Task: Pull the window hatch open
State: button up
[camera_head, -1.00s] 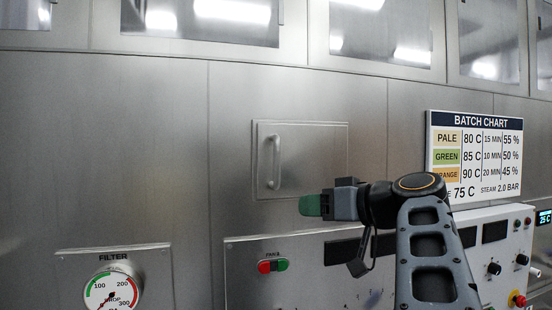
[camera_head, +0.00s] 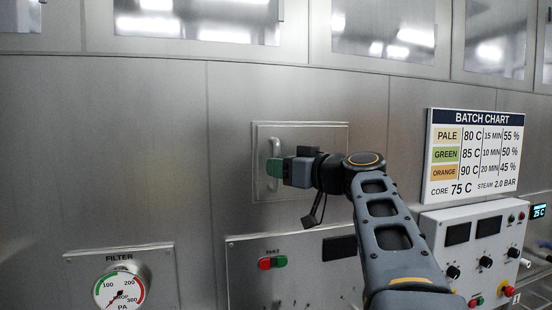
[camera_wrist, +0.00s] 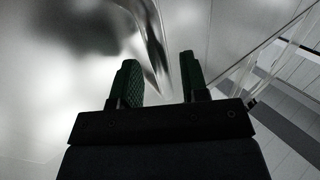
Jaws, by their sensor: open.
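The window hatch (camera_head: 325,136) is a square metal panel set in a frame in the steel wall, and it looks closed. Its vertical bar handle (camera_head: 275,148) is on the hatch's left side; my gripper covers the lower part in the head view. My gripper (camera_head: 274,168) has green fingers and is at the handle. In the wrist view the gripper (camera_wrist: 158,82) is open, with its two fingers apart. The shiny handle (camera_wrist: 155,50) shows between and beyond the fingertips there. I cannot tell whether either finger touches it.
A panel with red and green buttons (camera_head: 272,263) is below the hatch. A filter gauge (camera_head: 119,289) is at lower left. A batch chart (camera_head: 474,155) and a control box (camera_head: 475,245) are at right. Windows (camera_head: 380,30) run along the top.

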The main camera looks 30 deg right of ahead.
jog(key=shift+x, duration=0.85)
jog(key=shift+c, duration=0.3)
grip_shut()
